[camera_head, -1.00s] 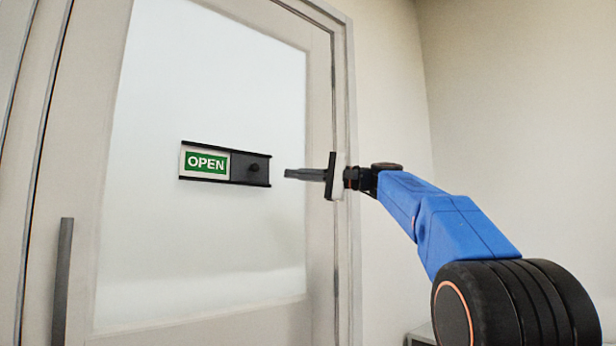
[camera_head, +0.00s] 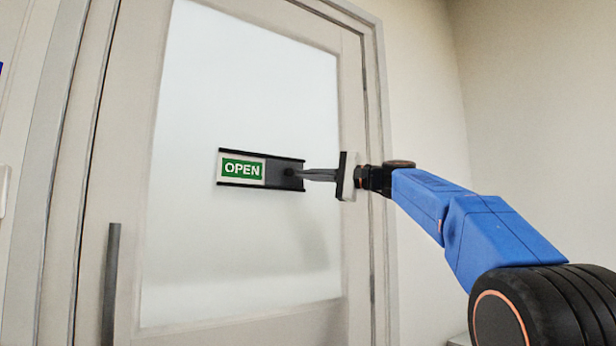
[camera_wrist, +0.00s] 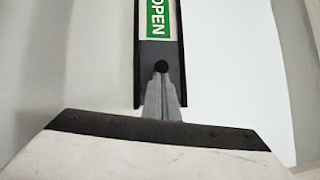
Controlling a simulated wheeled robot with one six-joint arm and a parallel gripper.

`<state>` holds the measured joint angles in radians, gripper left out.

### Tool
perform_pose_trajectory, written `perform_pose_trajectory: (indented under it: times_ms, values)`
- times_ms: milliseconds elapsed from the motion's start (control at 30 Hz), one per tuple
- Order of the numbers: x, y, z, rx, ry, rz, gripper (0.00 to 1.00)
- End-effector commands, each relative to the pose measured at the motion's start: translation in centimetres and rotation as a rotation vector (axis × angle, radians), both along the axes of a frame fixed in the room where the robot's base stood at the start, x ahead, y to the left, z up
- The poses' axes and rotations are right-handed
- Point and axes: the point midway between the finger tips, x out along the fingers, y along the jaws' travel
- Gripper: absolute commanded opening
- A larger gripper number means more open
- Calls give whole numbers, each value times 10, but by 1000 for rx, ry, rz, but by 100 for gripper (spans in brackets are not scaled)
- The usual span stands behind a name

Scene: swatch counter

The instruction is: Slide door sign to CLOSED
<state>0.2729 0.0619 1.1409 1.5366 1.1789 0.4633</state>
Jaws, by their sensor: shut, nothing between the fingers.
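The door sign (camera_head: 270,184) is a dark horizontal holder on the door's frosted glass. Its left part shows a green OPEN panel (camera_head: 241,170), and its right part is a dark slider with a round black knob, mostly hidden in the head view. In the wrist view the OPEN panel (camera_wrist: 157,17) is at the top, with the knob (camera_wrist: 161,67) below it. My gripper (camera_head: 301,173) is shut and empty, with its fingertips at the knob. In the wrist view my gripper (camera_wrist: 162,80) ends right at the knob; I cannot tell whether they touch.
The door (camera_head: 225,318) is pale with a large frosted pane. A dark vertical handle (camera_head: 110,285) stands at its lower left. The door frame and a plain wall (camera_head: 425,110) lie to the right. The glass around the sign is clear.

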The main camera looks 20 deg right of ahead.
Motion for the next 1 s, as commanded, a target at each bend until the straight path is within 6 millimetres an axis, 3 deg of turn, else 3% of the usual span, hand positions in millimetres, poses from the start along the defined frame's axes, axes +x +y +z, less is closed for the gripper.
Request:
perform_pose_trajectory:
  times_ms: [700, 1000]
  values:
    - [-37, 114, 0, 1, 0, 3, 0]
    - [-42, 129, 0, 0, 0, 0, 0]
